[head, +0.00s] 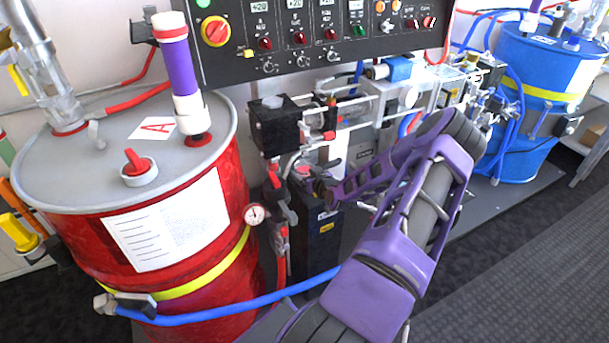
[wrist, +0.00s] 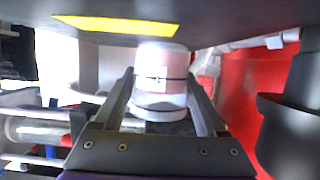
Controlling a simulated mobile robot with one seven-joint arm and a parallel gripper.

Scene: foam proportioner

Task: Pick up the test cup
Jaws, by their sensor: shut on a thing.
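The test cup (wrist: 160,100) is a pale, translucent round cup with dark ring lines and a small white label. In the wrist view it sits between the two dark fingers of my gripper (wrist: 161,75), which are shut on it from both sides. In the head view my gripper (head: 312,186) is at the end of my purple arm, in front of the piping below the control panel. The cup cannot be made out clearly there. I cannot tell whether the cup rests on anything.
A red drum (head: 225,215) stands close on the left, with a pressure gauge (head: 255,214) beside it. A black control panel (head: 370,30) hangs above. A blue hose (head: 240,307) runs low across the front. A blue drum (head: 545,70) stands at right. The floor at lower right is clear.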

